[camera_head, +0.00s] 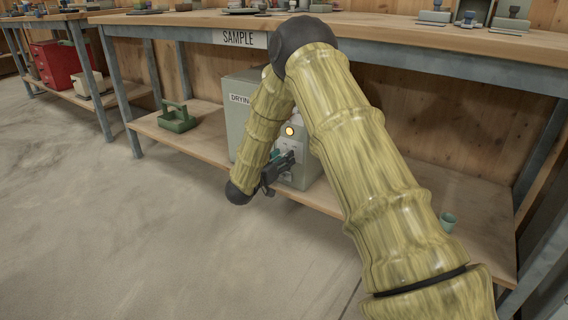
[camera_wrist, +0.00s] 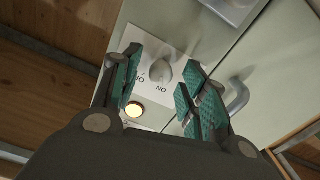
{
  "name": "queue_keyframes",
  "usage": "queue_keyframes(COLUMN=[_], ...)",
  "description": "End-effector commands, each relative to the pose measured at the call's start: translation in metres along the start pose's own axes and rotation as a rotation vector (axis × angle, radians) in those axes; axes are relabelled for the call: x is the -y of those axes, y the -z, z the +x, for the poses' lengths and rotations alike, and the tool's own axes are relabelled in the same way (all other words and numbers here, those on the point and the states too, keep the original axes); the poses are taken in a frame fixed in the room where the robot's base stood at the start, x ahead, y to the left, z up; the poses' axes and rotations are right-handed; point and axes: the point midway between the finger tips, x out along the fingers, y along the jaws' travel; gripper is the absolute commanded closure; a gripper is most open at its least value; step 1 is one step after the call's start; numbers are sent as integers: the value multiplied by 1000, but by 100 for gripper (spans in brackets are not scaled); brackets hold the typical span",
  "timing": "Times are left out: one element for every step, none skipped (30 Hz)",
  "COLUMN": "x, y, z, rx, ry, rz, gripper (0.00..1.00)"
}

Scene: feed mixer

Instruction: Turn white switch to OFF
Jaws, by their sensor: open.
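The white switch (camera_wrist: 161,70) is a round knob on a pale plate (camera_wrist: 150,42) in the wrist view. Lettering reading like "NO" shows beside it; the rest is partly hidden. In the head view my gripper (camera_head: 284,167) is at the front of a grey-green box (camera_head: 240,117) labelled "DRYIN…", the rest covered by my arm. The switch is not clearly visible there.
A lit yellow lamp (camera_head: 289,131) is on the box front and also shows in the wrist view (camera_wrist: 134,110). A grey handle (camera_wrist: 237,95) is right of my fingers. The box stands on a low shelf (camera_head: 205,143) under a bench, with a green caddy (camera_head: 177,118) and cup (camera_head: 448,222).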

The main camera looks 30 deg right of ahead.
Motion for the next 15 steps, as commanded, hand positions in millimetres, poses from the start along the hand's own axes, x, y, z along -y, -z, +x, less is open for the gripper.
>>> queue_keyframes(x=[0,0,0,0,0,0,0,0,0,0,0,0,0,0,0], y=[-2,-2,-1,-1,-1,-1,0,0,0,0,0,0,0,0,0], z=[5,7,10,11,12,13,14,14,15,15,15,15,15,15,15], rx=[0,0,1,1,1,1,0,0,0,0,0,0,0,0,0], ry=[-1,0,1,1,1,1,1,1,1,1,2,2,2,1,1], rz=[2,2,2,1,1,0,0,0,0,0,-1,-1,-1,0,0], gripper=[56,56,56,56,56,56,56,56,56,56,56,56,56,56,56])
